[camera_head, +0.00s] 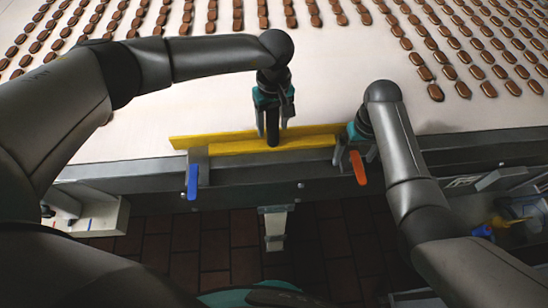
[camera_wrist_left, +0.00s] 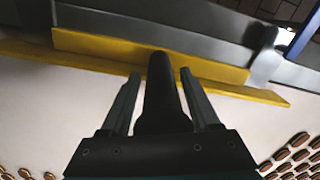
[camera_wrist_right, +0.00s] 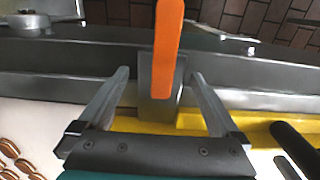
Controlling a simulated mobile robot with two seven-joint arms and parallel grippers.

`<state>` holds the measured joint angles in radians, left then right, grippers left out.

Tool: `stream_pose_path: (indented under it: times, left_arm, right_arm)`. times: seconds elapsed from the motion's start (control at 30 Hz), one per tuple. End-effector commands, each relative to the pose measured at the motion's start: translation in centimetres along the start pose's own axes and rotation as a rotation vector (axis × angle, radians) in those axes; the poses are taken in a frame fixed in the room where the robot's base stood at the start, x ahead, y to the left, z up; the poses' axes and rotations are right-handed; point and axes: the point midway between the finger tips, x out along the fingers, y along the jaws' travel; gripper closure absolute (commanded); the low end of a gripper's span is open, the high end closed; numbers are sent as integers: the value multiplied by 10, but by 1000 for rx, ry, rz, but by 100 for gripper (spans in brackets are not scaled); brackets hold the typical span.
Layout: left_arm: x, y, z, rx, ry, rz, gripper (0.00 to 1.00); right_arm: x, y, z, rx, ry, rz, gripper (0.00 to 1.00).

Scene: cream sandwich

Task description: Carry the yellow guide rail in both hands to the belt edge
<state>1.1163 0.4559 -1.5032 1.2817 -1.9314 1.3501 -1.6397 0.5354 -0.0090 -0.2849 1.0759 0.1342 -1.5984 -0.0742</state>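The yellow guide rail (camera_head: 250,146) lies along the front edge of the belt, with a grey clamp at each end. A black upright post (camera_head: 272,128) stands at its middle. My left gripper (camera_head: 273,115) is over the post; in the left wrist view its parted fingers (camera_wrist_left: 160,85) are on either side of the post (camera_wrist_left: 160,90), with gaps showing. My right gripper (camera_head: 362,152) is at the rail's right end. In the right wrist view its fingers (camera_wrist_right: 157,85) are spread on either side of the grey clamp (camera_wrist_right: 160,85) with the orange lever (camera_wrist_right: 167,40).
A blue lever (camera_head: 192,181) hangs at the left clamp. Rows of brown sandwich pieces (camera_head: 435,92) lie on the white belt (camera_head: 200,105) behind the rail. Grey machine parts (camera_head: 500,178) are at the right. A dark tiled floor (camera_head: 215,260) lies below the belt edge.

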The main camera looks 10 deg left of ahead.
Motion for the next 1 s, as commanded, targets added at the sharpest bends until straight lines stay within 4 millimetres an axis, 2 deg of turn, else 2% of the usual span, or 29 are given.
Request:
stream_pose_path:
  times: [0.23,0.37,0.8,1.0]
  left_arm:
    - [-1,0,1,1,-1,1,32]
    - [-12,1,0,1,0,2,32]
    - [-99,1,0,1,2,3,32]
    - [-118,0,0,0,0,1,32]
  right_arm:
    - [-1,-1,-1,-1,3,-2,0]
    - [-1,-1,-1,-1,3,-2,0]
    - [-1,-1,-1,-1,4,-2,0]
    - [-1,-1,-1,-1,4,-2,0]
